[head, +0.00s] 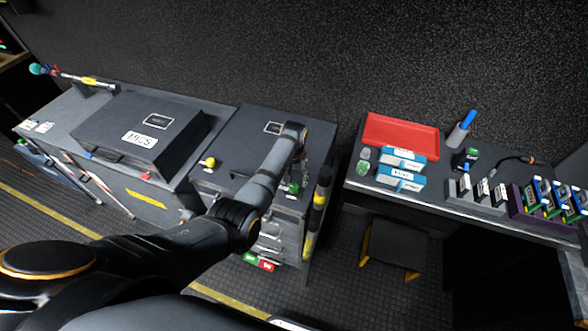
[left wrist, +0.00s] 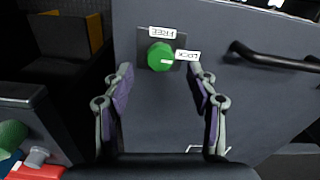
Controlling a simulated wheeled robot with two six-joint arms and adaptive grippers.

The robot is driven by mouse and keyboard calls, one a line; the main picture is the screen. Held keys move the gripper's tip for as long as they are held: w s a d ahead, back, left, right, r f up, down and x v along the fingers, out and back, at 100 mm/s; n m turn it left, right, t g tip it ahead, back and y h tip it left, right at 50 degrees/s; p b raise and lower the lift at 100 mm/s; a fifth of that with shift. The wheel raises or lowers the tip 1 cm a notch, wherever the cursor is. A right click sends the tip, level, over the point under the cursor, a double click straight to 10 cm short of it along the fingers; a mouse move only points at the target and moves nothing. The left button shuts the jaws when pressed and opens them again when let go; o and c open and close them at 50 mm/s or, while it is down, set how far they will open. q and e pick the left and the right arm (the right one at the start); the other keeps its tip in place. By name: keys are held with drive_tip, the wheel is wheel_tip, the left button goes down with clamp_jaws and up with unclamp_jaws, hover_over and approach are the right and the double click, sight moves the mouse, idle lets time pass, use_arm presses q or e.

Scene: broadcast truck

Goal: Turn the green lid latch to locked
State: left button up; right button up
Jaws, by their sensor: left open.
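The green latch (left wrist: 158,57) is a round knob on a dark plate (left wrist: 148,40) with two white labels. FREE (left wrist: 162,32) and LOCK (left wrist: 187,55) are on these labels, upside down in the left wrist view. A short white mark shows on the knob's face, on the side towards LOCK. In the head view the green latch (head: 293,188) is on the dark cabinet (head: 237,140), just below my left gripper (head: 304,172). In the left wrist view my left gripper (left wrist: 161,75) is open, its fingers on either side of the knob, apart from it. My right gripper is not in view.
A yellow knob (head: 209,162) sits on the same cabinet, left of my arm. A black MICS case (head: 150,130) lies further left. A striped post (head: 317,215) stands close right of the latch. A black handle (left wrist: 275,60) is beside the latch in the wrist view.

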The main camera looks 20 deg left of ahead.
sight(294, 187)
use_arm(q)
wheel_tip(294, 187, up, 8)
idle(0.5)
